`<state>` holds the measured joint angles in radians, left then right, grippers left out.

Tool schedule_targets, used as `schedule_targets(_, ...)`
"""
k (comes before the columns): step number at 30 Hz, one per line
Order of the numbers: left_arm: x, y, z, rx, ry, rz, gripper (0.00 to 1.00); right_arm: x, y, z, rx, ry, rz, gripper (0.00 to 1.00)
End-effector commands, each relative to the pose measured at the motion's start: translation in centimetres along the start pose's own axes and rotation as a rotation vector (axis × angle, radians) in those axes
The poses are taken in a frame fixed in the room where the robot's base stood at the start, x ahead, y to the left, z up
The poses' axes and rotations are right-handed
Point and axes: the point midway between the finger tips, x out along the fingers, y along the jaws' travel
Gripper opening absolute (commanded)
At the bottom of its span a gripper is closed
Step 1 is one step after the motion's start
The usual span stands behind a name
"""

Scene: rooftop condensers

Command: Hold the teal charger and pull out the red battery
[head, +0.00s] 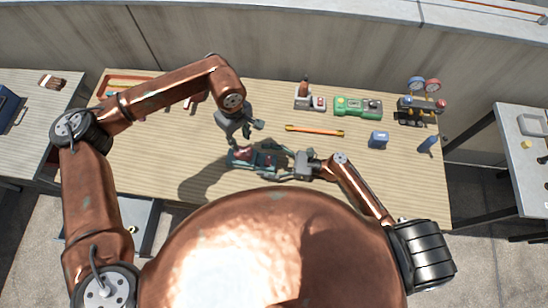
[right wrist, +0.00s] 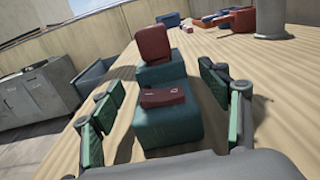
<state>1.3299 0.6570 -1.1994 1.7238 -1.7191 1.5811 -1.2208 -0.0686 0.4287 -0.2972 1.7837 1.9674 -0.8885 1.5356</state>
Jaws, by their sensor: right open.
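The teal charger (head: 267,161) sits near the front edge of the wooden table; in the right wrist view its near block (right wrist: 168,127) and a farther teal block show. The red battery (head: 243,153) stands upright at the far end in the right wrist view (right wrist: 153,46). A flat red piece (right wrist: 163,97) lies on the near block. My right gripper (head: 284,164) is open, with its green-padded fingers on both sides of the charger in the right wrist view (right wrist: 162,85); contact is unclear. My left gripper (head: 245,131) hangs above and behind the battery, apart from it; its opening is unclear.
An orange-yellow bar (head: 314,130) lies behind the charger. A green device (head: 358,106), a grey device with a red part (head: 311,101), a gauge manifold (head: 420,108) and a blue box (head: 378,140) stand at back right. The table's front right is clear.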

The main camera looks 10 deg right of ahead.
Motion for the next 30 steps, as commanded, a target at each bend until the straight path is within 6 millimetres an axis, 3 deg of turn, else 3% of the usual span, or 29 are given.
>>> schedule_targets(3, 0.0, 0.0, 0.0, 0.0, 0.0, 0.0, 0.29, 1.9, 0.0, 0.1, -0.001, -0.001, 0.001, 0.7)
schedule_targets(9, 0.0, 0.0, 0.0, 0.0, 0.0, 0.0, 0.29, 3.6, -0.1, 0.1, -0.001, 0.0, -0.001, 0.7)
schedule_targets(20, 0.0, 0.0, 0.0, 0.0, 0.0, 0.0, 0.29, 4.0, 0.0, 0.0, 0.0, 0.001, 0.0, 0.7)
schedule_targets(30, 0.0, 0.0, 0.0, 0.0, 0.0, 0.0, 0.29, 4.0, 0.0, 0.1, 0.0, 0.001, -0.001, 0.46)
